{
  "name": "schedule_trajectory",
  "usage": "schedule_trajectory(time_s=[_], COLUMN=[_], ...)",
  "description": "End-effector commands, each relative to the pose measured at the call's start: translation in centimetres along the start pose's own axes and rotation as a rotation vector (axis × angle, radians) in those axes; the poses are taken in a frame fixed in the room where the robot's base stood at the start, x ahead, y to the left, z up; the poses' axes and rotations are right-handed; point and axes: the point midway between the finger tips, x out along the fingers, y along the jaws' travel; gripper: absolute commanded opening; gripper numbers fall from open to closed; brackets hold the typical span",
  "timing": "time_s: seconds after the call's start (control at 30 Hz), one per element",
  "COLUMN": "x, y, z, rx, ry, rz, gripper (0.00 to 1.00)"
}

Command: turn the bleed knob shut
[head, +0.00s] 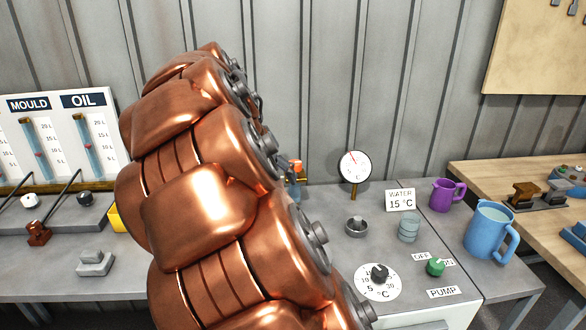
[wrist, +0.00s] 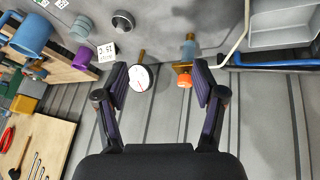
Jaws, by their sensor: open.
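An orange-red knob (head: 295,166) sits on an upright fitting left of the gauge, partly hidden behind my arm in the head view. No label shows on it; I take it for the bleed knob. In the wrist view the orange knob (wrist: 185,80) is on a brass and blue fitting, between my fingers in the picture and close to the right-hand one. My gripper (wrist: 160,82) is open and holds nothing. I cannot tell how far the fingertips are from the knob. My arm hides the gripper in the head view.
A round gauge (head: 355,167) on a brass stem stands beside the knob; it also shows near the left finger in the wrist view (wrist: 141,78). A water sign (head: 400,200), dark round fitting (head: 356,226), purple jug (head: 447,194) and blue jug (head: 490,232) stand to the right.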

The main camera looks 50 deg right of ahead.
Motion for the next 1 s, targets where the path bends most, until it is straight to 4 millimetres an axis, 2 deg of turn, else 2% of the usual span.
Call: schedule_trajectory(time_s=[0.03,0.2,0.4,0.5,0.67,0.87,1.0], x=[1.3,4.5,8.8,10.7,12.3,13.7,15.4], y=[-0.4,-2.1,-4.5,-5.7,-6.8,-6.9,-6.7], z=[-2.1,-8.2,-13.2,-14.6,-15.7,-16.3,-16.7], rx=[0.050,0.186,0.299,0.334,0.366,0.377,0.376], ry=[0.032,0.134,0.221,0.243,0.262,0.263,0.264], rz=[0.023,0.063,0.066,0.056,0.038,0.034,0.035], gripper=[0.69,0.69,0.69,0.69,0.69,0.69,0.69])
